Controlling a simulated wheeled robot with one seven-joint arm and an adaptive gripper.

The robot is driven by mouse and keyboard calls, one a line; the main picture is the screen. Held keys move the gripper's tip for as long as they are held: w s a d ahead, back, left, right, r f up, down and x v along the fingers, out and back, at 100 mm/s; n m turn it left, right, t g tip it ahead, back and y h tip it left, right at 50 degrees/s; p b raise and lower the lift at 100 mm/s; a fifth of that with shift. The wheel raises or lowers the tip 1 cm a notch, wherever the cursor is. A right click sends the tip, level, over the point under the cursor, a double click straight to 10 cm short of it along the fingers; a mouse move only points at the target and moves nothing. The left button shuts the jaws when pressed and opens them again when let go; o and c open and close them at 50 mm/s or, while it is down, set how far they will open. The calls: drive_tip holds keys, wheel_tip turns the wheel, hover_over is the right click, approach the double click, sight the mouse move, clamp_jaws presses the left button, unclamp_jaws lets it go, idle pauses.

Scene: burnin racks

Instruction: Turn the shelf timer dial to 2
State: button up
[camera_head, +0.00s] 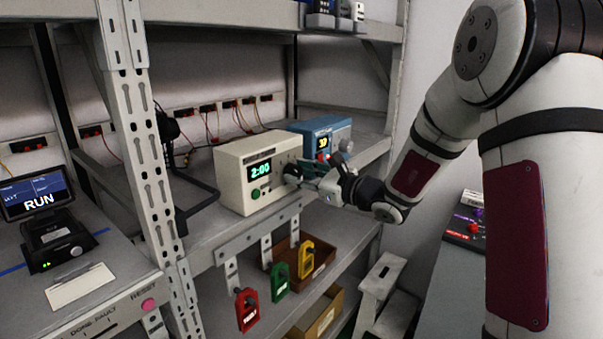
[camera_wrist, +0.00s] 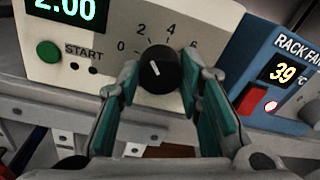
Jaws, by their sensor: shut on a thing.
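The cream timer box (camera_head: 232,165) stands on the rack shelf, and its green display (camera_head: 260,170) reads 2:00. In the wrist view, its black round dial (camera_wrist: 159,70) sits below the printed numbers 0, 2, 4 and 6. The dial's white mark tilts up and left, roughly toward the 2. My gripper (camera_head: 302,174) reaches in from the right at the front of the box. Its teal-padded fingers are closed on the dial, one on each side. In the head view the fingers hide most of the dial.
A green START button (camera_wrist: 48,51) is left of the dial. A blue rack fan box (camera_head: 322,130) with a red button stands close on the right. Red, green and yellow lockout tags (camera_head: 247,310) hang below the shelf. A rack upright (camera_head: 145,150) is to the left.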

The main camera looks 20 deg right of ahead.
idle(0.3)
drive_tip(key=o, duration=1.2)
drive_tip(key=shift+c, duration=0.2)
drive_tip(key=shift+s+d, duration=0.1)
drive_tip(key=v, duration=1.1)
drive_tip(key=shift+s+d, duration=0.2)
drive_tip(key=shift+s, duration=0.15)
